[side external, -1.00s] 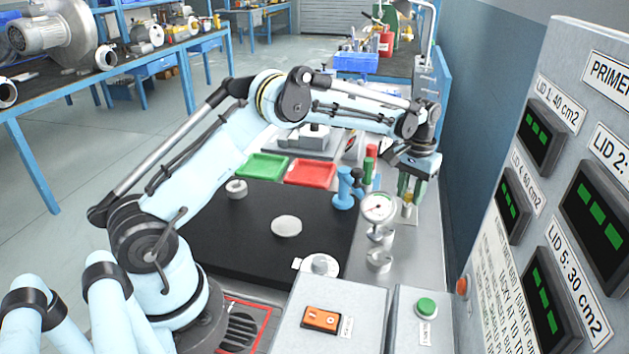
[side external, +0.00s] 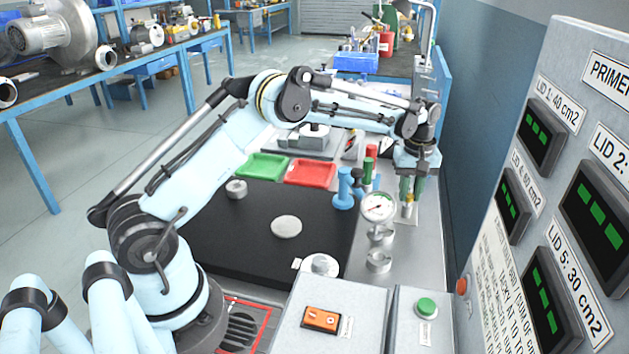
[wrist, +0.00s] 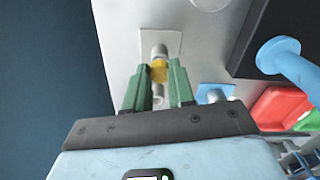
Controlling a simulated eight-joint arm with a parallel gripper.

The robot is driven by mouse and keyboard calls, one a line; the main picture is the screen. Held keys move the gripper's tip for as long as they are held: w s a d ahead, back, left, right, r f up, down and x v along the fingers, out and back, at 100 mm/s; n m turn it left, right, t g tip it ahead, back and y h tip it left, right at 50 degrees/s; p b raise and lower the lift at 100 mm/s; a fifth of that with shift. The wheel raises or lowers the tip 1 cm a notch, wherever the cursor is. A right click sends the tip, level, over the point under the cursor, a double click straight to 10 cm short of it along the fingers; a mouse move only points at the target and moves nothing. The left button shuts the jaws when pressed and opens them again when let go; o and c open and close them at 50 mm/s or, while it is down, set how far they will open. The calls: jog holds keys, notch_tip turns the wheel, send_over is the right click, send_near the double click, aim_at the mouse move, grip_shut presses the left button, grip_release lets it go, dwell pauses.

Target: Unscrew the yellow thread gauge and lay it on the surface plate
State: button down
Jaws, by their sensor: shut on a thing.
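The yellow thread gauge (side external: 408,199) stands upright on the right side of the bench, between the green fingers of my gripper (side external: 410,190). In the wrist view the gauge's yellow band (wrist: 158,71) shows between the fingertips (wrist: 157,78), with a metal part above and below it in the picture. It stands over a pale square (wrist: 153,42); whether its thread is still engaged cannot be seen. My gripper is shut on it. The black surface plate (side external: 215,240) lies to the left, with a pale disc (side external: 286,226) and a metal ring (side external: 237,189) on it.
A dial gauge (side external: 377,208) stands just left of and nearer than the gripper. A blue handled piece (side external: 344,190) stands beside the plate, close to red (side external: 371,151) and green ones. Green (side external: 262,166) and red (side external: 311,173) trays lie behind. The plate has bare room.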

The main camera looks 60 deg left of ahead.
jog(key=n, duration=1.2)
jog(key=shift+n, duration=0.3)
jog(key=n, duration=0.3)
jog(key=shift+n, duration=0.4)
jog(key=c, duration=1.2)
grip_release()
jog(key=shift+c, duration=0.2)
